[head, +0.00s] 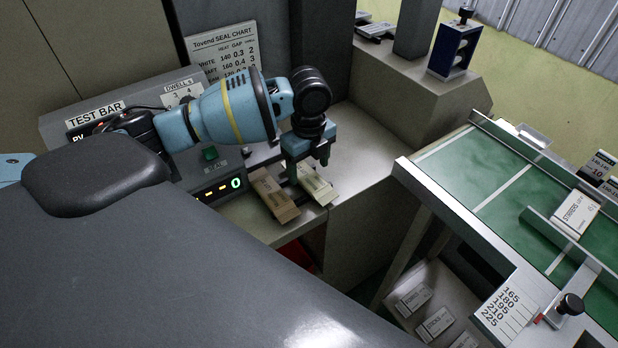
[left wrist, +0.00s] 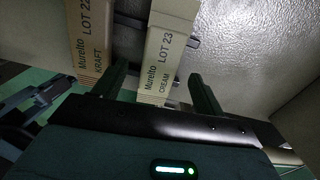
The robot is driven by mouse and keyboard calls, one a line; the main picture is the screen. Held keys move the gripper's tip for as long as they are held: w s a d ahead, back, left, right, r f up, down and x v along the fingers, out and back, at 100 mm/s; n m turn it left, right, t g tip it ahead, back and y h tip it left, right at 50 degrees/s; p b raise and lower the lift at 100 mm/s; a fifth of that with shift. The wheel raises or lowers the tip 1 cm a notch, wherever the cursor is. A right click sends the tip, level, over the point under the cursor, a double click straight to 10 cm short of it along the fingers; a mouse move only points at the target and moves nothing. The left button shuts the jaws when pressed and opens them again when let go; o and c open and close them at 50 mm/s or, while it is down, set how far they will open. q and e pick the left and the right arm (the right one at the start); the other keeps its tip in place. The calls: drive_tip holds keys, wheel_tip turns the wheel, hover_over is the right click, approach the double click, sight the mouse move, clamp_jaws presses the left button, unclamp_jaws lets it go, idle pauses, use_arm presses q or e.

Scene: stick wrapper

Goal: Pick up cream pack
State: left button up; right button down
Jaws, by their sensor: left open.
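The cream pack (head: 319,186) is a pale narrow box lying on the beige counter ledge in the head view. In the left wrist view the cream pack (left wrist: 166,52) shows its "Muretto LOT 23 CREAM" print. My left gripper (head: 305,160) points down over its far part and partly hides it. In the left wrist view the open fingers of my left gripper (left wrist: 157,80) stand one on each side of the pack, with gaps, not closed on it. My right gripper is not in view.
A browner kraft pack (head: 274,194), marked LOT 22, lies just left of the cream pack; it also shows in the left wrist view (left wrist: 89,40). The control panel (head: 215,190) stands close behind. The ledge right of the cream pack is clear. A green-topped table (head: 480,180) stands at right.

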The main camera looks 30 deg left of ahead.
use_arm(q)
drive_tip(key=shift+f, duration=1.2)
drive_tip(key=c, duration=1.1)
drive_tip(key=shift+o, duration=0.2)
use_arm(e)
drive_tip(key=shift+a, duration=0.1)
use_arm(q)
drive_tip(key=shift+r, duration=0.1)
